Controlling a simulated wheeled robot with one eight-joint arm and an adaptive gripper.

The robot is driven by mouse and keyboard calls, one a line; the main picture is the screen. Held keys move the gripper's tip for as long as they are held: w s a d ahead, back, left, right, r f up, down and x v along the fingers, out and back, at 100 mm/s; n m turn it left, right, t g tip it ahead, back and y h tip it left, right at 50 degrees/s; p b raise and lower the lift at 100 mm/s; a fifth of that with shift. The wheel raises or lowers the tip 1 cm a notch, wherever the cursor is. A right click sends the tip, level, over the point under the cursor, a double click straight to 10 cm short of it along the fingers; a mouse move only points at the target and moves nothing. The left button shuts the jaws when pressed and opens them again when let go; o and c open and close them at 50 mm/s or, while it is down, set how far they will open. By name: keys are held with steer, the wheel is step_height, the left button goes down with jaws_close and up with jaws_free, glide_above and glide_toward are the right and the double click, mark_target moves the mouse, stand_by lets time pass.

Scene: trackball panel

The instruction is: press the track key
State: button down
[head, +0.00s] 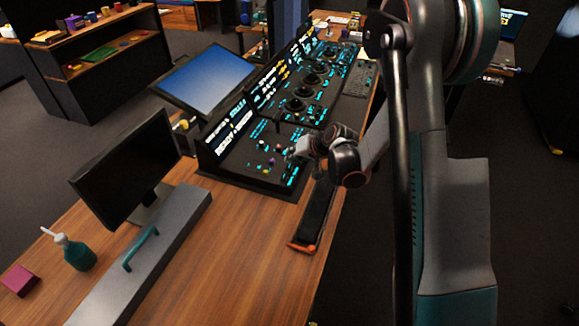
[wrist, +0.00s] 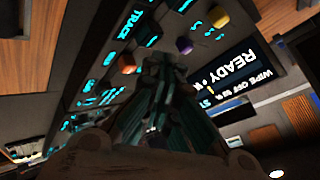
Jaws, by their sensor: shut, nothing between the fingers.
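The black trackball panel (head: 232,168) with glowing cyan labels stands on the wooden desk. In the wrist view a cyan TRACK label (wrist: 129,23) shows at the upper left. I cannot tell which part is the track key. My gripper (head: 292,153) is over the right part of the near panel section. In the wrist view my gripper (wrist: 158,62) is shut and empty, its tips close to the panel face. Contact cannot be told.
A lit READY display (wrist: 240,75) borders the panel. A blue-screen monitor (head: 205,78) stands behind it, and a dark monitor (head: 125,168) stands at the left. A teal bottle (head: 78,254), a magenta box (head: 20,280) and a grey bar with teal handle (head: 150,250) are on the desk.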

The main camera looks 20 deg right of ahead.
mark_target(292, 165)
steer(key=shift+f, duration=0.1)
steer(key=shift+f+b, duration=0.35)
steer(key=shift+b, duration=0.2)
steer(key=shift+f+b, duration=0.5)
stand_by(0.6)
steer(key=shift+r, duration=0.15)
steer(key=shift+r+p, duration=0.5)
steer(key=shift+r, duration=0.3)
steer(key=shift+r, duration=0.1)
steer(key=shift+r+p, duration=1.45)
steer(key=shift+r, duration=1)
